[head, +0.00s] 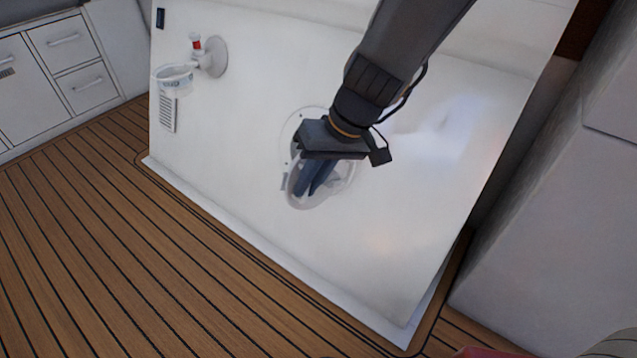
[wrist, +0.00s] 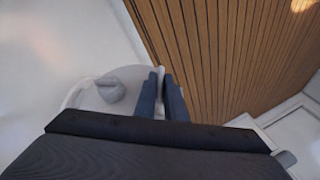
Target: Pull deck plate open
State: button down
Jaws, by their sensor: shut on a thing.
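The deck plate (head: 338,187) is a round white cover with a pale rim, on a large white panel. Part of a round ring (head: 290,128) shows behind my gripper, above the plate. My gripper (head: 304,193) reaches down over the plate, its dark blue fingers close together at the plate's left side. In the wrist view the fingers (wrist: 163,97) lie at the round plate (wrist: 132,76), beside a grey knob (wrist: 110,90). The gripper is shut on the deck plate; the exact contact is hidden. I cannot tell how far the plate stands off the panel.
The white panel (head: 230,130) borders a striped wooden floor (head: 130,250). A cup holder (head: 174,78) and a small vent (head: 167,112) are on its left. White drawers (head: 75,70) stand far left, and a grey block (head: 560,200) is at right. The floor at left is clear.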

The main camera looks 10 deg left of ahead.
jog(key=shift+s+d+f, duration=0.1)
jog(key=shift+s+d, duration=0.3)
jog(key=shift+d, duration=0.2)
jog(key=c, duration=1.8)
grip_release()
jog(key=shift+w, duration=0.1)
jog(key=shift+c, duration=0.2)
jog(key=shift+w, duration=0.1)
jog(key=p+v, duration=0.3)
jog(key=v, duration=0.5)
jog(key=shift+p, duration=0.35)
